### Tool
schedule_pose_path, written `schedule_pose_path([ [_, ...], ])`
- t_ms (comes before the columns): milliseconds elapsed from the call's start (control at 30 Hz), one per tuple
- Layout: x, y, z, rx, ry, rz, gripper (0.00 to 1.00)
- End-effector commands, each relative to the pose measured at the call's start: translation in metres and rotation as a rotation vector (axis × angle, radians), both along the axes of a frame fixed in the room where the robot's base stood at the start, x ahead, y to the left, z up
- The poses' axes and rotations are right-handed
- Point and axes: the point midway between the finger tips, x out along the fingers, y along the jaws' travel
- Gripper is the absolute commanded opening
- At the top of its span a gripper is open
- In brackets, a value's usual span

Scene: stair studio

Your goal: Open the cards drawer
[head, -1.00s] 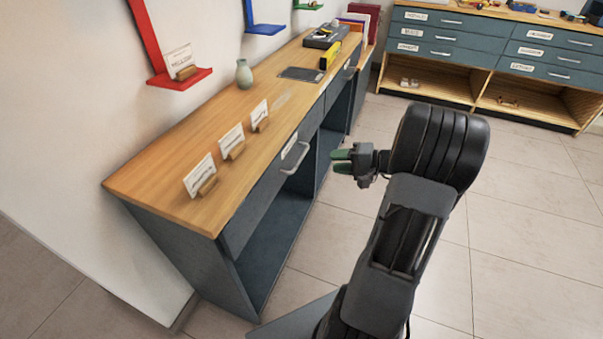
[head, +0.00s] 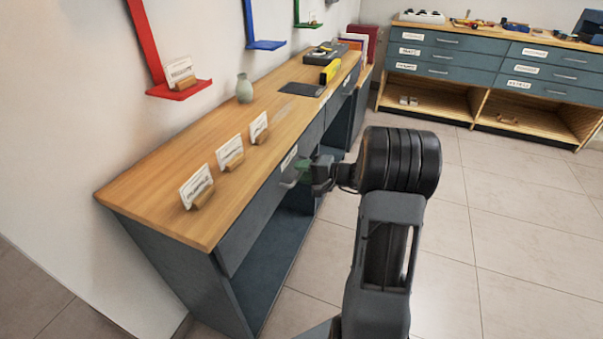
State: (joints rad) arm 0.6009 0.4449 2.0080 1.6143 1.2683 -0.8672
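A dark grey drawer (head: 255,212) is set under the front edge of the wooden counter. It looks shut, flush with the cabinet front. Its white label (head: 289,157) is too small to read, so I cannot tell whether it says cards. The drawer's pale bar handle (head: 288,184) shows at its near end; the rest is hidden behind my fingers.
The counter (head: 150,190) carries several cards in wooden stands, a vase (head: 244,88) and a dark flat pad (head: 301,89). Below the drawer is an open shelf space (head: 265,270). A second drawer cabinet (head: 445,60) stands at the back. The tiled floor (head: 500,210) on the right is clear.

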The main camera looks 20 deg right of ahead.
Motion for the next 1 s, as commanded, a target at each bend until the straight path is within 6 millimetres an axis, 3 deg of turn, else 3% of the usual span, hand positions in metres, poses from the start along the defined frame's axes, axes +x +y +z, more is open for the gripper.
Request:
schedule_pose_path([
  [400, 0.0044, 0.0043, -0.0012, -0.001, 0.001, 0.0, 0.36],
  [800, 0.0042, 0.0041, -0.0011, -0.001, 0.001, 0.0, 0.0],
  [1000, 0.0041, 0.0041, -0.0012, -0.001, 0.001, 0.0, 0.0],
])
